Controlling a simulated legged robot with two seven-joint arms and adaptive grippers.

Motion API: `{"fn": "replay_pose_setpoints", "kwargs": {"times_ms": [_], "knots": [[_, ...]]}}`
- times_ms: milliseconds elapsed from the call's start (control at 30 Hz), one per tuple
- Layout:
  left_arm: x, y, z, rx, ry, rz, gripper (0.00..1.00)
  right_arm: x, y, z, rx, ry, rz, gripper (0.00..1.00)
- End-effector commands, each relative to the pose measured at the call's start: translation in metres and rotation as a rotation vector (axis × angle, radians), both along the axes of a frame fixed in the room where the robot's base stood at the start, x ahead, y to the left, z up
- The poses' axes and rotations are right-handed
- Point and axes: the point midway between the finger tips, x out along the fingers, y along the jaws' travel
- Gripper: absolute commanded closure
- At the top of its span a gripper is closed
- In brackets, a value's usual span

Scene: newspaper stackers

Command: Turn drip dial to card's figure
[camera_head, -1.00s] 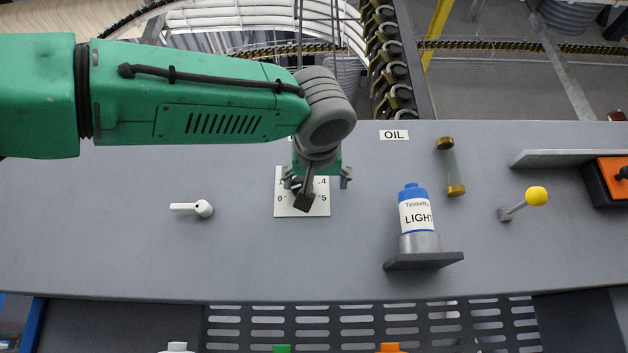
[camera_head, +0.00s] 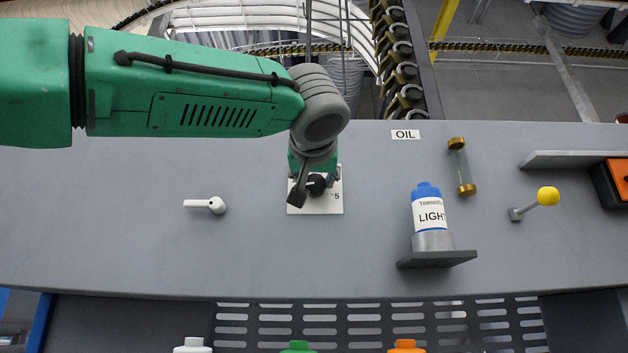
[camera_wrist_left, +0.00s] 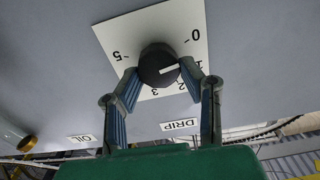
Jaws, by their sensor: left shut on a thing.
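The drip dial is a round black knob (camera_wrist_left: 158,65) with a white pointer line, on a white plate (camera_wrist_left: 120,38) marked with figures. In the left wrist view the plate appears upside down, and the pointer line aims close to the 1. The dial (camera_head: 317,184) shows partly behind my wrist in the head view; its plate (camera_head: 325,206) shows the 5. My left gripper (camera_wrist_left: 159,72) has a finger on each side of the dial and is shut on it. A DRIP label (camera_wrist_left: 179,125) sits beside the plate. I see no card with a figure. My right gripper is not in view.
On the grey panel (camera_head: 130,240) are a white lever (camera_head: 206,205), a blue-capped LIGHT bottle (camera_head: 429,212) on a shelf (camera_head: 437,259), a glass tube (camera_head: 462,167), and a yellow-knobbed lever (camera_head: 547,196). Several bottle caps show below, including a green one (camera_head: 298,346).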

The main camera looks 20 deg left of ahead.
Motion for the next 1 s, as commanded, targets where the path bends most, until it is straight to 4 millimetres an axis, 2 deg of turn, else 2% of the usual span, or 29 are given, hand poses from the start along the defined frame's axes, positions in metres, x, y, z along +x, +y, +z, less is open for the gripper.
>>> {"fn": "replay_pose_setpoints", "kwargs": {"times_ms": [400,1000], "knots": [[0.001,0.0,-0.003,0.3,0.083,0.005,0.94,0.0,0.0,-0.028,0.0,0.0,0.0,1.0],[0.002,-0.002,-0.003,0.848,0.243,0.004,0.94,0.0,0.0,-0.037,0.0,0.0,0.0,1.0]]}}
